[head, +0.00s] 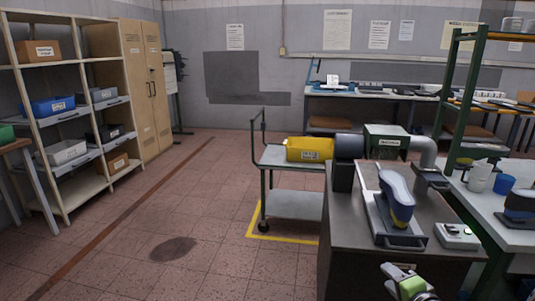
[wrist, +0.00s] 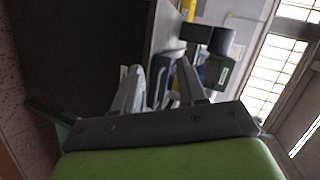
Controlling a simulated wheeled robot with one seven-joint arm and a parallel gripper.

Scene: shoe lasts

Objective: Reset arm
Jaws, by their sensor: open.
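My gripper (head: 410,284) shows at the bottom right of the head view, partly cut off by the lower edge, in front of the dark workbench (head: 345,235). In the wrist view my gripper (wrist: 174,82) has its two grey fingers apart, with nothing held between them. A blue and grey shoe last (head: 397,198) with a yellowish band stands on a metal stand on the bench. My gripper is below and in front of it, apart from it. In the wrist view, blue and yellow shapes lie beyond the fingers, too small to identify surely.
A small white control box (head: 456,236) sits right of the last. A green-framed rack and table with a blue cup (head: 504,184) are at right.

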